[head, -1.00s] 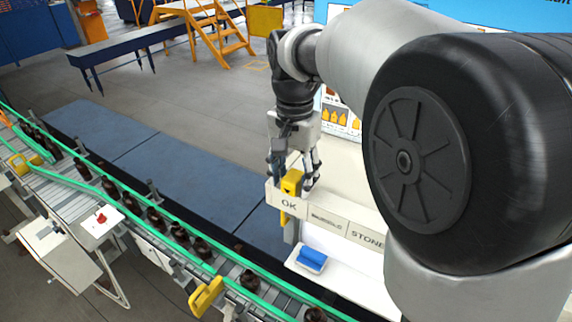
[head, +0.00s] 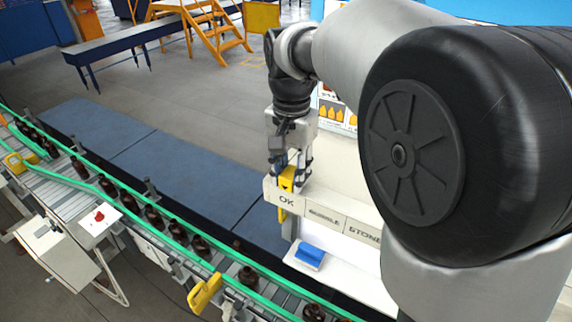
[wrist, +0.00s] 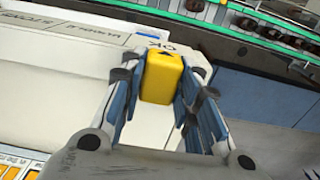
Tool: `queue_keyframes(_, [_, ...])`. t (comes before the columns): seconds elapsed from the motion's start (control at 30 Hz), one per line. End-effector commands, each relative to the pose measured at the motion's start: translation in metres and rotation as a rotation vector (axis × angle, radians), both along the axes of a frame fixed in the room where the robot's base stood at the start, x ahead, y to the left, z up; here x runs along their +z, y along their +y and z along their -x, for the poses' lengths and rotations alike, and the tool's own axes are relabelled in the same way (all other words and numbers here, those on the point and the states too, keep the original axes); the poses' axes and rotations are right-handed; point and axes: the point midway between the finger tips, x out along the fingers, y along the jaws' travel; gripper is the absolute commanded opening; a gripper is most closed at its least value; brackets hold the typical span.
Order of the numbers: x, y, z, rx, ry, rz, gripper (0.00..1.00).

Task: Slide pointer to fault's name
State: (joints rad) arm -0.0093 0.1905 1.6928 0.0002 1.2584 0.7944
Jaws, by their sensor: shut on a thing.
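The yellow pointer (head: 287,183) sits on the top edge of the white label rail (head: 325,215), at the OK field. In the wrist view the pointer (wrist: 161,78) carries a dark arrow mark facing the OK lettering. My gripper (head: 290,168) is shut on it, with the blue-padded fingers on its two sides, as the wrist view also shows (wrist: 156,95). The rail reads OK, then BUBBLE, then STONE to the right. Further fields are hidden behind my arm.
A blue block (head: 310,256) lies on the white shelf (head: 340,275) below the rail. The conveyor (head: 150,222) with amber bottles and green guide rails runs along the lower left. A yellow part (head: 205,294) stands at its near edge. A picture board (head: 338,105) is behind my gripper.

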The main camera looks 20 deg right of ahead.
Motion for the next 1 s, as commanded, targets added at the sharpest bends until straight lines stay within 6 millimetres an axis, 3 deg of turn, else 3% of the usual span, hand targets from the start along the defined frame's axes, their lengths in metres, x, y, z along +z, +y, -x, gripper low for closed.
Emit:
queue_keyframes(0.47, [0.000,-0.005,0.005,-0.002,-0.001,0.000,0.00])
queue_keyframes(0.67, [-0.001,-0.030,0.029,-0.005,-0.001,0.001,0.00])
queue_keyframes(1.0, [-0.001,-0.092,0.091,-0.008,-0.001,0.001,0.00])
